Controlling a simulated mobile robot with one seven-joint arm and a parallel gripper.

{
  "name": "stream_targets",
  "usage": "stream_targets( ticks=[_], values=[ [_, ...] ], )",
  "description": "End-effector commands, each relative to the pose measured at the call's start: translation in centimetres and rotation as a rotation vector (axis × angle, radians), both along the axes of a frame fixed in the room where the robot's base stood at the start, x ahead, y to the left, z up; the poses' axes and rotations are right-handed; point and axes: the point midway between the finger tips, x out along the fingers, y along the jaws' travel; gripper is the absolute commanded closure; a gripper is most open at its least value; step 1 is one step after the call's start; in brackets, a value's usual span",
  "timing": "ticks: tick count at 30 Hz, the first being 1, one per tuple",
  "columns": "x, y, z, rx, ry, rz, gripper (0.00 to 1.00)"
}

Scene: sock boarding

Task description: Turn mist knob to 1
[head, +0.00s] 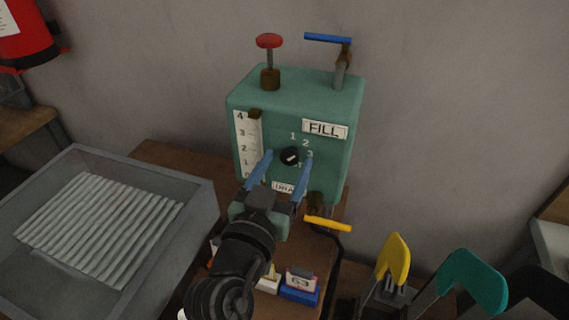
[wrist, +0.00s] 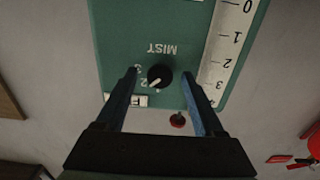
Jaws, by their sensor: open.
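The mist knob (head: 289,156) is a small black dial with a white pointer mark on the front of a green box (head: 262,92). Numbers 1, 2 and 3 are printed above it and to its right. The pointer leans to the upper right, on the side of 2 and 3; I cannot tell exactly which. In the wrist view the knob (wrist: 160,76) appears upside down, below the MIST label (wrist: 162,49). My gripper (head: 289,157) is open, with one blue finger on each side of the knob. Gaps show between the knob and both fingers (wrist: 159,73).
A red-topped plunger (head: 269,42) and a blue-handled valve (head: 329,38) stand on the box. A yellow-handled drain valve (head: 328,225) is low on the right. A white level scale (head: 246,143) is left of the knob. A grey tray (head: 195,205) of white strips stands left.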

Motion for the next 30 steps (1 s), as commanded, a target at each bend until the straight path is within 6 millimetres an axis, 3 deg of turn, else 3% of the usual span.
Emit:
stream_targets(
  ticks=[5, 17, 30],
  values=[
    [0.00, -0.01, 0.00, 0.000, 0.000, 0.000, 0.30],
    [-0.03, 0.00, 0.00, 0.000, 0.000, 0.000, 1.00],
    [-0.04, -0.01, 0.05, -0.068, 0.023, 0.000, 1.00]
  ],
)
